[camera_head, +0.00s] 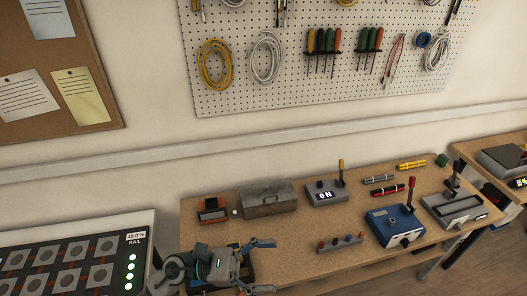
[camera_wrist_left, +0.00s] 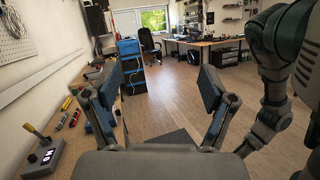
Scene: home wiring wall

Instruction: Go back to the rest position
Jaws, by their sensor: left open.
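My left gripper (camera_head: 268,266) is at the bottom of the head view, over the front left part of the wooden workbench (camera_head: 300,232). Its two fingers are spread apart with nothing between them. In the left wrist view, the open fingers (camera_wrist_left: 152,95) frame bare wooden floor and a distant part of the room. A dark thing on the bench is partly hidden behind the gripper. My right gripper does not show; a grey arm link of mine fills the right side of the left wrist view.
On the bench stand an orange-black device (camera_head: 212,209), a grey metal box (camera_head: 268,199), an ON display box (camera_head: 326,192) and a blue box (camera_head: 394,226). A panel marked RAIL (camera_head: 75,262) lies at left. A pegboard (camera_head: 320,60) with tools hangs above. Blue crates (camera_wrist_left: 131,65) stand beyond.

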